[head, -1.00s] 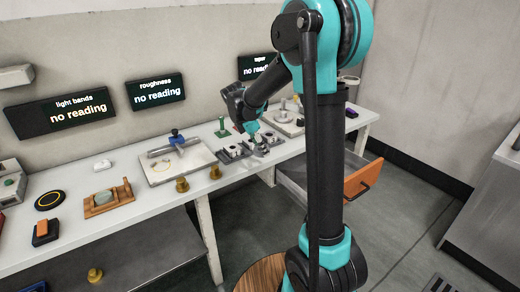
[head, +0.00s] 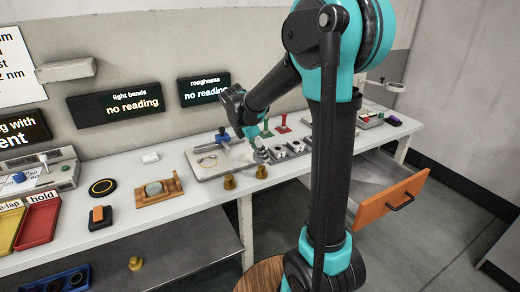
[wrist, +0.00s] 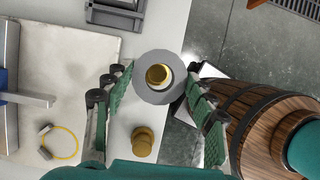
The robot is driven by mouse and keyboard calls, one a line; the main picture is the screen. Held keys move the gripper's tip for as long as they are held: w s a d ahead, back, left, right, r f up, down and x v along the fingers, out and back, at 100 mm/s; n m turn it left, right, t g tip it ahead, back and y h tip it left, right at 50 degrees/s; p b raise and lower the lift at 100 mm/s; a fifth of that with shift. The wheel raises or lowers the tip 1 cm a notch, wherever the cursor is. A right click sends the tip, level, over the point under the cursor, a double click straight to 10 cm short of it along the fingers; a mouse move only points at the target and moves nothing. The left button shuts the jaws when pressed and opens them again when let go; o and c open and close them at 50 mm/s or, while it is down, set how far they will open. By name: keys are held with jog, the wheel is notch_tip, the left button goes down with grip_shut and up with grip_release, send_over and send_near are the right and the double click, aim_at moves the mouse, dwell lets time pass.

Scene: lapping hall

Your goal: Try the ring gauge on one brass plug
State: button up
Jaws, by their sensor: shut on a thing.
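My gripper (wrist: 158,105) is shut on the grey ring gauge (wrist: 145,93), a flat disc with a round hole. The ring is held over the bench front. A brass plug (wrist: 158,75) shows through the hole, off its middle. In the head view the ring gauge (head: 260,156) hangs just above this brass plug (head: 262,172), which stands upright. A second brass plug (head: 230,182) stands to its left on the bench and also shows in the wrist view (wrist: 143,141). A third brass plug (head: 136,263) is on the lower shelf.
A pale plate (head: 205,172) with a blue-topped tool lies behind the plugs. Dark grey fixtures (head: 282,152) stand to the right. A wooden barrel (wrist: 250,115) stands by the bench's front edge. An orange-fronted drawer (head: 390,200) is open at right.

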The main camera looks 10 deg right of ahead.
aim_at(260, 168)
jog(key=shift+d+f, duration=0.1)
jog(key=shift+f, duration=1.7)
jog(key=shift+f, duration=0.25)
dwell(0.4)
jog(key=o, duration=1.3)
jog(key=v, duration=1.2)
